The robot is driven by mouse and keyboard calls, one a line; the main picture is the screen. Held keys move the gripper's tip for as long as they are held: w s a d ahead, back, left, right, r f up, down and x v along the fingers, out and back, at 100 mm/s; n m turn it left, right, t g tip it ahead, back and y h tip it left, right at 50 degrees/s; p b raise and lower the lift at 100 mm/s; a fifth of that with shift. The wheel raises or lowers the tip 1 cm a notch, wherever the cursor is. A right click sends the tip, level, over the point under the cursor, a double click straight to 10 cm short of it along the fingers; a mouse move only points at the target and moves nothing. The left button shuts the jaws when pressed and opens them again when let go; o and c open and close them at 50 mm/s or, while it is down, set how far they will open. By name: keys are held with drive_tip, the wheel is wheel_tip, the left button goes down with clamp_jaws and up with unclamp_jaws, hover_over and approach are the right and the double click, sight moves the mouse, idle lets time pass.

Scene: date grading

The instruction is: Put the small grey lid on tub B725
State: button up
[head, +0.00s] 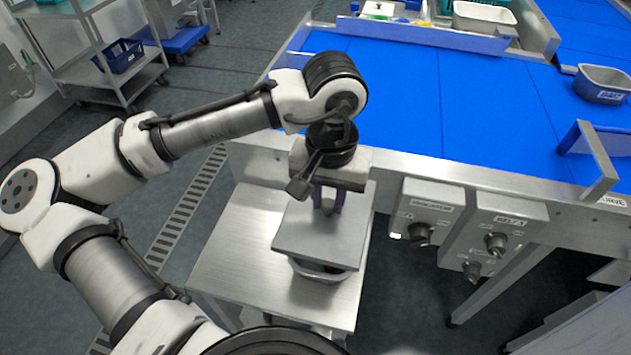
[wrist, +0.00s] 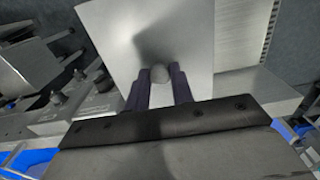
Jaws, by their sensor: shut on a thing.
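The small grey lid (head: 318,240) is a flat square plate, held about level over the small steel table. My gripper (head: 328,203) is above it, its dark purple fingers pointing down. In the wrist view, the fingers of my gripper (wrist: 161,88) are shut on the round knob (wrist: 160,73) at the middle of the lid (wrist: 190,30). A grey tub (head: 318,275) stands on the steel table under the lid's near edge. The lid hides most of it, and a dark strip shows between them. I cannot tell whether they touch. No label shows on this tub.
The steel table (head: 235,250) has bare room left of the tub. A blue conveyor (head: 400,100) with a metal side rail runs behind. Control boxes (head: 432,212) hang to the right. Another grey tub (head: 603,82), with a label I cannot read, sits on the conveyor.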

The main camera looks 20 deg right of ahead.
sight(328, 221)
drive_tip(key=shift+f+b, duration=2.65)
drive_tip(key=shift+f, duration=0.65)
drive_tip(key=shift+f, duration=0.8)
drive_tip(key=o, duration=1.5)
drive_tip(key=shift+c, duration=0.2)
drive_tip(key=shift+r, duration=0.1)
wheel_tip(328, 221, up, 7)
drive_tip(key=p, duration=0.7)
drive_tip(key=shift+s, duration=0.1)
